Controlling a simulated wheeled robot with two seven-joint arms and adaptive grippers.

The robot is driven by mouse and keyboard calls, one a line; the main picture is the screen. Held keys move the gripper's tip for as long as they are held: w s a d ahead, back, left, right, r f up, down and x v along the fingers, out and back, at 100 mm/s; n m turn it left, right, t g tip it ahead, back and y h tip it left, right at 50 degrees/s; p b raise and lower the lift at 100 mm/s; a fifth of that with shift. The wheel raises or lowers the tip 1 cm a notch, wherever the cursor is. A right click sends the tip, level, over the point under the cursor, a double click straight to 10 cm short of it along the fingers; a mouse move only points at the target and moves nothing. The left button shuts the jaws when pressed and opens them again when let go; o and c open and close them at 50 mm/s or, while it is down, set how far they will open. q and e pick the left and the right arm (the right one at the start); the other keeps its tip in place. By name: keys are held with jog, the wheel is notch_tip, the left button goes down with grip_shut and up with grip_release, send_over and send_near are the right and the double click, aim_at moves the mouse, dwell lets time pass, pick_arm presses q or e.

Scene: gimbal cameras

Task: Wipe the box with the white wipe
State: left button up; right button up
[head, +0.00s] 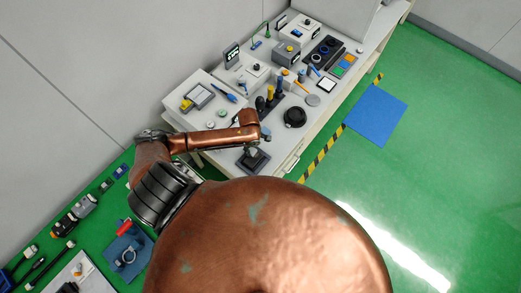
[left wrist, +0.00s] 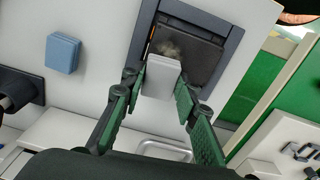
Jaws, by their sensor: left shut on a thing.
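My left gripper (left wrist: 160,90) is shut on the white wipe (left wrist: 162,77), a small pale block between its two green fingers. The wipe's far edge overlaps the near part of the dark grey box (left wrist: 210,58) in the left wrist view; I cannot tell whether they touch. The box has a blue-grey rim, and a pale smudge shows on its dark surface just beyond the wipe. In the head view the box (head: 254,163) sits at the near end of the white bench, with my left gripper (head: 257,148) over it. My right gripper is not in view.
A blue block (left wrist: 62,53) lies on the bench left of the box. A black round object (head: 294,117) and several devices stand farther along the white bench (head: 277,150). Tools lie at the lower left. Green floor with a blue mat (head: 375,114) is open at right.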

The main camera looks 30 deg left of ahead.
pick_arm(q)
jog(key=shift+d+r+p, duration=0.2)
jog(key=shift+d+p, duration=0.2)
jog(key=shift+p, duration=0.1)
jog(key=shift+s+d+f+p, duration=0.15)
jog(key=shift+d+p, duration=0.35)
jog(key=shift+d, duration=0.3)
jog(key=shift+s+d+p, duration=0.15)
jog(key=shift+d+p, duration=0.8)
jog(key=shift+d, duration=0.9)
notch_tip(320, 180, up, 2)
jog(key=shift+a+r+p, duration=0.1)
jog(key=shift+r+p, duration=0.05)
jog(key=shift+p, duration=0.75)
jog(key=shift+r+p, duration=2.1)
jog(key=shift+r, duration=0.7)
